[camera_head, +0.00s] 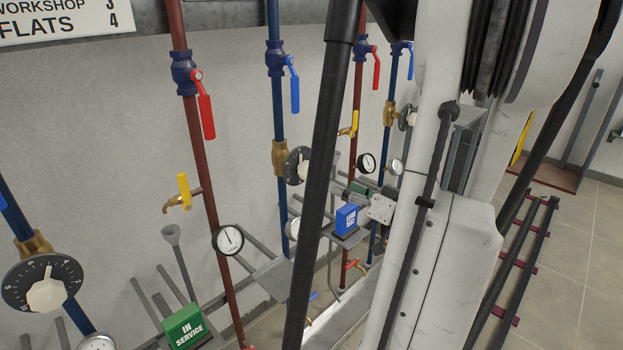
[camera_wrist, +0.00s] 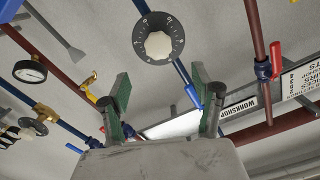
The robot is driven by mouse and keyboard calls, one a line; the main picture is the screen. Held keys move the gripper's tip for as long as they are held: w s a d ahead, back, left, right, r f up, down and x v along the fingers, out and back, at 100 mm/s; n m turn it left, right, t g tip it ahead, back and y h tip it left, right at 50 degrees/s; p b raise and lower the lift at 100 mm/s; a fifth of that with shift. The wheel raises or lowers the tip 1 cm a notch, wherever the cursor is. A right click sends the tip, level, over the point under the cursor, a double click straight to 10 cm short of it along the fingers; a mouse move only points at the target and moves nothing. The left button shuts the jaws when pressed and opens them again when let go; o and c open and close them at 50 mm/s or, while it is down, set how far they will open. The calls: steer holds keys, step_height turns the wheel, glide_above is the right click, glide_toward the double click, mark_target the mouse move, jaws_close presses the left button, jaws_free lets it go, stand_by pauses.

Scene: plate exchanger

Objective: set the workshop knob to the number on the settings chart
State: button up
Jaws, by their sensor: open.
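The settings chart (camera_head: 65,15) is at the top left of the head view, its top cut off. Its WORKSHOP row appears to read 3 and its FLATS row 4. In the wrist view the chart (camera_wrist: 302,75) is upside down at the right. A black dial with a white knob (camera_wrist: 158,44) is at the top middle of the wrist view. A plate reading WORKSHOP (camera_wrist: 240,108) is partly hidden behind my gripper. My gripper (camera_wrist: 159,82) is open and empty, its fingers apart and pointing towards this dial. I cannot tell the knob's setting. My gripper does not show in the head view.
Other dials, at the left (camera_head: 46,292) and middle (camera_head: 297,166), look alike. Red and blue pipes with lever valves (camera_head: 205,115) line the wall. A gauge (camera_head: 229,240), a green IN SERVICE block (camera_head: 184,328) and a blue block (camera_head: 347,219) stand among grey brackets.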

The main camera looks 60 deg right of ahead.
mark_target(311, 172)
steer(key=b+x, duration=0.2)
steer(key=x, duration=1.1)
steer(key=shift+w+d+f, duration=0.1)
steer(key=shift+w+d, duration=0.1)
steer(key=shift+d, duration=0.05)
steer(key=shift+c, duration=0.5)
steer(key=c, duration=1.1)
steer(key=shift+m, duration=0.3)
